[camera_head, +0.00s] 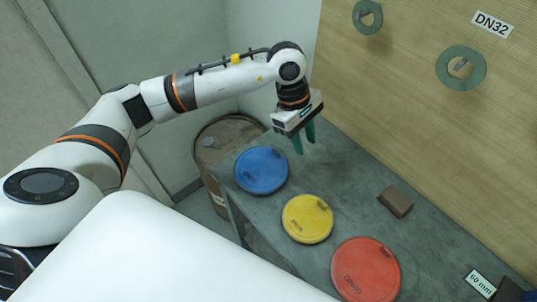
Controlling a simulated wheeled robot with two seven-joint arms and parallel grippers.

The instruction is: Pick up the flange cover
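Three round flange covers lie flat on the grey table: a blue cover (261,171) at the far left end, a yellow cover (307,219) in the middle and a red cover (365,270) nearest. Each has a small dark raised grip and faint lettering. My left gripper (304,146) hangs above the table, behind and to the right of the blue cover, with its green fingers pointing down. The fingers are apart and nothing shows between them. It touches no cover. My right gripper is not in view.
A brown block (396,201) sits on the table (350,180) near the wooden wall (420,120). Green rings (461,67) and a "DN32" label (492,24) are on that wall. A "50 mm" sign (480,285) stands at lower right. A rusty drum (215,145) stands behind the table's left end.

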